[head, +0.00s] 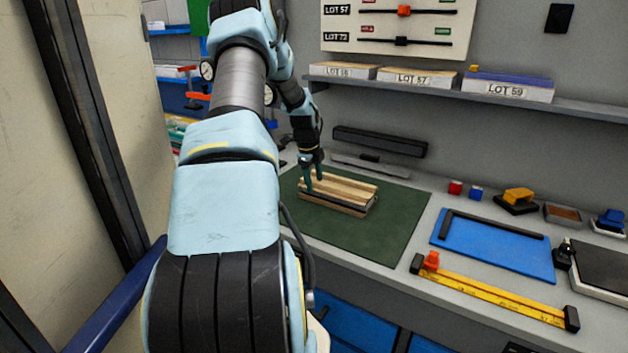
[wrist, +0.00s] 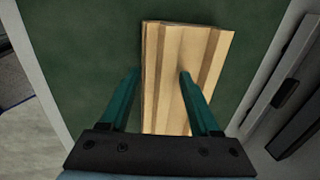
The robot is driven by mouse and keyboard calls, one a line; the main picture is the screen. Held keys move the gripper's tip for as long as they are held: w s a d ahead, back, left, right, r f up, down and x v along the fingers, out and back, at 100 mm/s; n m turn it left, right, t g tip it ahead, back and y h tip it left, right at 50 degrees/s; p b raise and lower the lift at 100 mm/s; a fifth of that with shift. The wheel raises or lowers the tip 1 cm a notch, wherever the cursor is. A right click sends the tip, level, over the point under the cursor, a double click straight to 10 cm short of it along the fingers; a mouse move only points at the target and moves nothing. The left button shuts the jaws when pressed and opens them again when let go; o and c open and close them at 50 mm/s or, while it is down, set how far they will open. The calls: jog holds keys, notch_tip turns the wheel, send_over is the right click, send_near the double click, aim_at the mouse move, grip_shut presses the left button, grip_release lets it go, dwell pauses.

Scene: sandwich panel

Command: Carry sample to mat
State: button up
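The sample, a pale wooden sandwich panel with ridged strips and a darker layer at its side, appears to lie on the green mat (head: 378,246). It shows in the head view (head: 350,188) and in the wrist view (wrist: 190,60). My gripper (head: 314,182) is at the panel's left end in the head view. In the wrist view my gripper (wrist: 159,73) has its teal fingers apart. The left finger is beside the panel with green mat showing between them. The right finger overlaps the panel's face; I cannot tell whether it touches.
A blue tray (head: 492,249) and a yellow rail (head: 495,298) lie right of the mat. A dark bar (head: 380,141) is behind the mat, under a shelf (head: 440,97) with labelled lot panels. The mat's front is clear.

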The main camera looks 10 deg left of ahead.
jog(key=shift+o, duration=1.3)
jog(key=b+v, duration=0.3)
jog(key=v, duration=0.7)
jog(key=s+d+n, duration=0.2)
jog(key=s+n, duration=0.9)
jog(key=s, duration=0.6)
jog(key=s+d+n+g+y, duration=0.1)
jog(key=s+d+n, duration=0.2)
jog(key=s+n, duration=0.8)
jog(key=s, duration=0.5)
jog(key=shift+s+f, duration=0.3)
jog(key=shift+s, duration=0.1)
